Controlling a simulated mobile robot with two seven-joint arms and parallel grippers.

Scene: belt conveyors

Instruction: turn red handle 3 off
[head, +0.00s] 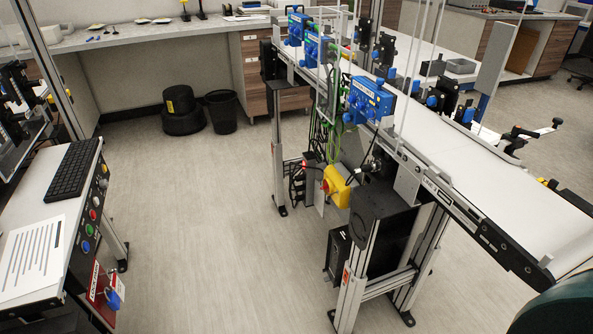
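A yellow switch box (339,187) is mounted low under the conveyor, near the middle of the head view. A small red handle (325,186) shows on its left side, seen nearly edge-on. I cannot tell which way the handle is turned, and no number is readable on it. No other red handle is clear to me. Neither of my grippers is in view, and nothing is seen touching the switch box.
A conveyor (455,151) with blue sensor units (370,100) runs from back centre to right front. A control console (42,197) with a keyboard (74,170) stands at left. A black bin (221,112) stands at the back. The floor (200,220) between console and conveyor is clear.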

